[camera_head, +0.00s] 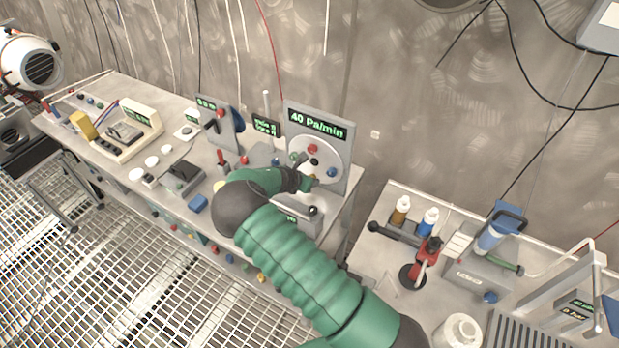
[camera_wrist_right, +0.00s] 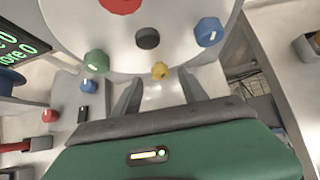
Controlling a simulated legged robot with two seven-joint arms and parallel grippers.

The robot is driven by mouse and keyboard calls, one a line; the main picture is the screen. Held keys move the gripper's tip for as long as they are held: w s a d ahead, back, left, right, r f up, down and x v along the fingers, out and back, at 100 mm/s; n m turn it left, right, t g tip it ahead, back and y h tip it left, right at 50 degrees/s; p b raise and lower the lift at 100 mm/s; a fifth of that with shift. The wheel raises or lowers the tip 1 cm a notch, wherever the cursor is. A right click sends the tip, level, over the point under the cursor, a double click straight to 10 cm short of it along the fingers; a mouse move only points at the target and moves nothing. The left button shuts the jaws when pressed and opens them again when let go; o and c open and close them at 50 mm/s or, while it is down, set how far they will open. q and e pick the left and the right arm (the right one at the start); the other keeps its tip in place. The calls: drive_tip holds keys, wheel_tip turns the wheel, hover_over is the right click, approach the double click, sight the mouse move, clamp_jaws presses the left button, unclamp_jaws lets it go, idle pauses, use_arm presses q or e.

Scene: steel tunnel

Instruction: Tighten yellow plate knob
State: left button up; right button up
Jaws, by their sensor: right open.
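The round plate (camera_head: 335,155) stands upright below a "40 Pa/min" display and carries several coloured knobs. It also shows in the right wrist view (camera_wrist_right: 185,50). The small yellow knob (camera_wrist_right: 160,70) sits on the lower part of the plate, between the green knob (camera_wrist_right: 96,61) and the blue knob (camera_wrist_right: 209,32). My right gripper (camera_head: 306,170) is close to the plate's lower left. In the right wrist view its open fingers (camera_wrist_right: 158,80) point at the plate, with the yellow knob just beyond and between the tips. I see no contact. My left gripper is not in view.
A long bench (camera_head: 150,125) with switches, buttons and displays runs left. A second bench (camera_head: 385,265) at right holds bottles and a red-handled device (camera_head: 427,258). A green display (camera_wrist_right: 20,42) and another blue knob (camera_wrist_right: 90,88) lie left of my right gripper.

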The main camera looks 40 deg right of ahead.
drive_tip(key=x, duration=0.4)
drive_tip(key=shift+d+f, duration=0.25)
drive_tip(key=shift+d, duration=0.1)
drive_tip(key=shift+a+r, duration=0.25)
drive_tip(key=shift+a, duration=0.35)
drive_tip(key=shift+c, duration=0.7)
drive_tip(key=shift+d, duration=0.3)
clamp_jaws()
